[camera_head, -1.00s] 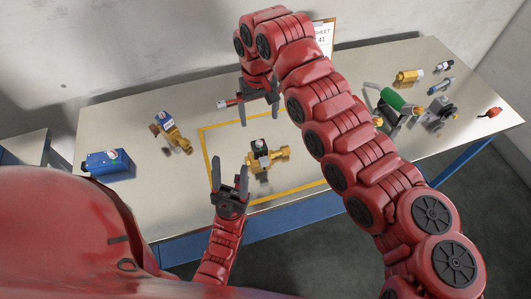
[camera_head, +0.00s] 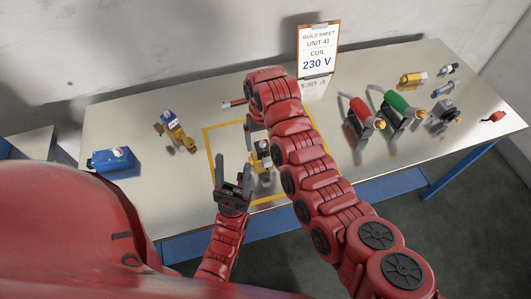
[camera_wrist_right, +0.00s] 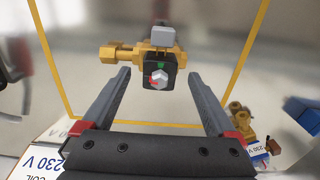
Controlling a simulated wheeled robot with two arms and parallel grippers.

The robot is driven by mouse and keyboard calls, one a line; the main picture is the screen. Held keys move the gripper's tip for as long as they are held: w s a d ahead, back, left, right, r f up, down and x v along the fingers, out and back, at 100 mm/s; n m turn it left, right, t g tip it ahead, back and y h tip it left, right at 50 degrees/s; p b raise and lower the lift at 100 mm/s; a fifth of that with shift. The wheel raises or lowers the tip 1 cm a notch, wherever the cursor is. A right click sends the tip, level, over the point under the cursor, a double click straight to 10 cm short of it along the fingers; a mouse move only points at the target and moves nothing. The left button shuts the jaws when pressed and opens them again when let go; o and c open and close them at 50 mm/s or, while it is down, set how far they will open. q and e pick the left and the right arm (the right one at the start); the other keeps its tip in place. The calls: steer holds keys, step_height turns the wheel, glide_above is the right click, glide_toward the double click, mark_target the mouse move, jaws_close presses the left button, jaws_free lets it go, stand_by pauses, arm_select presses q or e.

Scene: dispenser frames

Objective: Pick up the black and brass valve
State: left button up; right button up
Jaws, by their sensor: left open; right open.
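The black and brass valve (camera_head: 264,160) sits inside the yellow outline on the table, partly hidden behind my right arm. In the right wrist view the valve (camera_wrist_right: 160,65) shows its black block with a green mark, a grey knob and brass fittings. My right gripper (camera_wrist_right: 156,78) is open there, its fingers on either side of the black block, with clear gaps. In the head view my right gripper (camera_head: 249,130) is mostly hidden by its arm. My left gripper (camera_head: 234,168) is open and empty, just left of the valve in the picture.
A brass valve with a blue and white label (camera_head: 175,131) lies left of the outline. A blue box (camera_head: 112,160) is farther left. A build sheet (camera_head: 318,50) reading 230 V stands behind. Red (camera_head: 362,115) and green (camera_head: 399,104) cylinders and several small parts are at right.

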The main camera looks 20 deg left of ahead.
mark_target(256, 159)
steer(key=shift+w+a+f+p, duration=0.1)
steer(key=shift+f+p, duration=0.3)
steer(key=shift+f, duration=0.25)
steer(key=shift+w+a+f+p, duration=0.1)
steer(key=shift+f+p, duration=0.3)
steer(key=shift+f, duration=0.2)
steer(key=shift+d+f, duration=0.1)
steer(key=shift+f, duration=0.75)
jaws_close()
